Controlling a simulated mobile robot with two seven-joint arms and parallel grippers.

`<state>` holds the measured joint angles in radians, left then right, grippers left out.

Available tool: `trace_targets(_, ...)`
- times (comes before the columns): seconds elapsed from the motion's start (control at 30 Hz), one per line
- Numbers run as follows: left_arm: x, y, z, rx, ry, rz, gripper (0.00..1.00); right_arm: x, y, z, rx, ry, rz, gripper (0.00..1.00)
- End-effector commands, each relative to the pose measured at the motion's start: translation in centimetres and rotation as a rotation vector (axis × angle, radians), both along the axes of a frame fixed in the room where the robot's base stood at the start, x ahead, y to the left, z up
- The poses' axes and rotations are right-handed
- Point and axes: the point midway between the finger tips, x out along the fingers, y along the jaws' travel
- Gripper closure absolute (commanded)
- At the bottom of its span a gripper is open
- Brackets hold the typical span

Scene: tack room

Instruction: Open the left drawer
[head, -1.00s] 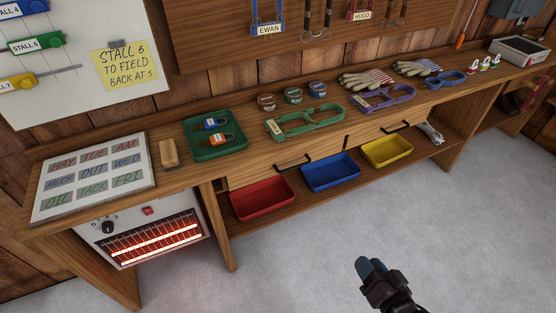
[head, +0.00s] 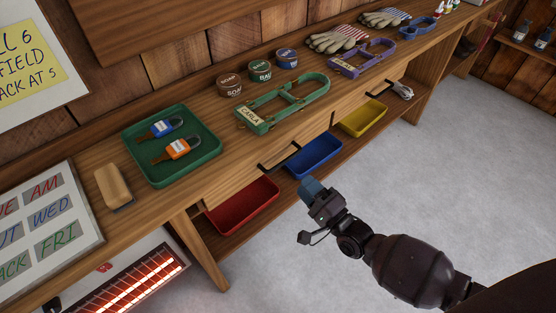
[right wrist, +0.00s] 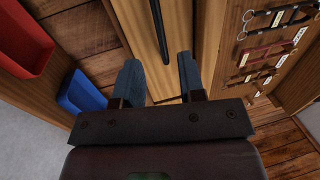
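The left drawer (head: 245,171) is a wooden front under the bench top and looks closed. Its black bar handle (head: 280,157) sits on its front, above the blue bin. My right gripper (head: 308,187) is in front of the bench, a little below and to the right of this handle. In the right wrist view my right gripper (right wrist: 159,72) is open and empty, its two blue-grey fingers apart. A dark handle (right wrist: 158,28) lies ahead, lined up with the gap between them and not held. My left gripper is not in view.
A red bin (head: 243,205), a blue bin (head: 315,156) and a yellow bin (head: 362,118) stand on the shelf below the drawers. The right drawer's handle (head: 379,91) is further along. A lit heater (head: 125,280) stands at lower left. The grey floor (head: 440,180) is clear.

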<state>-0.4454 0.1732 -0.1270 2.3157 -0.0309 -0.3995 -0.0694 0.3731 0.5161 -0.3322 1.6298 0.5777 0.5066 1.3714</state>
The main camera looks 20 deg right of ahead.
Motion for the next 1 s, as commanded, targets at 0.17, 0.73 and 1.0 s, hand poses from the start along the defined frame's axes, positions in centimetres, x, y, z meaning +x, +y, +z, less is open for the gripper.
trace_targets(0.17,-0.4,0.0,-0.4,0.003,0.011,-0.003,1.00,2.8,1.0,0.5,0.000,0.000,0.000,0.63)
trace_targets(0.73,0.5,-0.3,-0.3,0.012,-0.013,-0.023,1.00,8.5,3.2,1.7,-0.003,0.001,0.000,0.63)
trace_targets(1.0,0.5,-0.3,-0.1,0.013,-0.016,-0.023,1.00,8.6,3.2,1.7,-0.003,0.001,-0.001,0.63)
